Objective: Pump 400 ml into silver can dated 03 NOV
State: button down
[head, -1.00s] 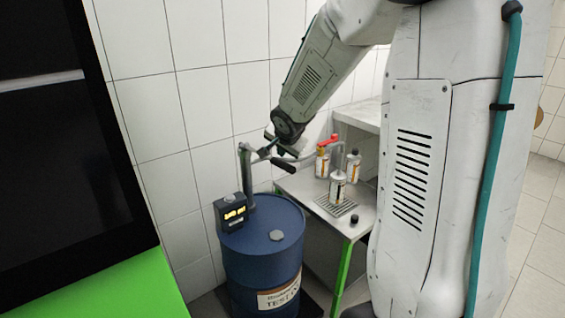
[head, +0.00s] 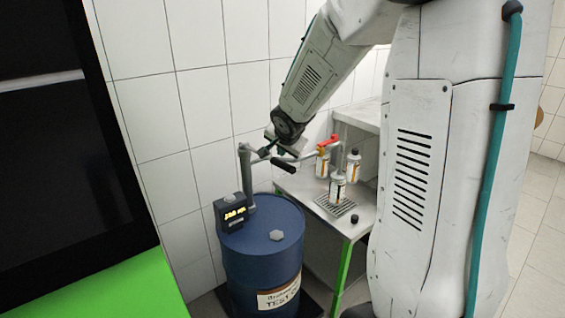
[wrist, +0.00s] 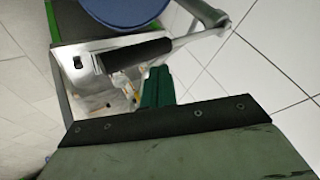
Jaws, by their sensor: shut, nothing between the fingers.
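A blue drum (head: 262,248) stands by the tiled wall with a grey hand pump (head: 246,180) on top. The pump's crank ends in a black grip (head: 283,167), which also shows in the wrist view (wrist: 138,55). A meter (head: 233,213) on the drum has a lit yellow display, too small to read surely. A can (head: 338,188) stands on the grate under the spout. Two more cans, one at left (head: 322,164) and one with a dark top (head: 353,165), stand behind it. Their dates are unreadable. My gripper (wrist: 158,86) is shut and empty, close to the crank; contact cannot be told.
The steel bench (head: 300,187) holds the grate (head: 322,205) and a small black cap (head: 354,218). A red lever (head: 329,142) sits by the spout. A dark panel with a green base stands at the left. A raised shelf is at the back.

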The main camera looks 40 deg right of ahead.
dwell(0.7)
jog(key=shift+s+f, duration=0.1)
jog(key=shift+f, duration=0.35)
jog(key=shift+r, duration=0.15)
jog(key=shift+r, duration=0.3)
dwell(0.3)
jog(key=shift+w+r, duration=0.2)
jog(key=shift+r, duration=1.05)
jog(key=shift+w+r, duration=0.15)
jog(key=shift+r, duration=1.1)
